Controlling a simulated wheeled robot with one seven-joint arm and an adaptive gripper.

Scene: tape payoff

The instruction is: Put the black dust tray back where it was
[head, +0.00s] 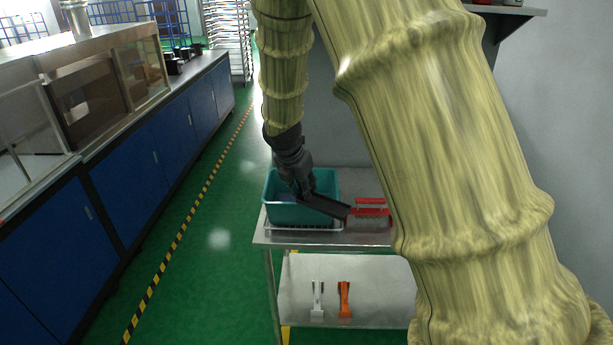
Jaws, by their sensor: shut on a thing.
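My gripper (306,192) is dark grey and hangs over the teal bin (287,212) on the metal table. It is shut on the black dust tray (327,207), a flat dark piece that slants down to the right across the bin's right rim. The tray's right end is close to a red-handled item; I cannot tell whether they touch. The gripper's fingertips are partly hidden against the dark tray.
A red-handled item (368,215) lies right of the bin, partly hidden by my arm. A white tool (317,300) and an orange tool (344,298) are on the lower shelf (378,290). Blue cabinets (130,185) line the left; the green floor (215,240) between is clear.

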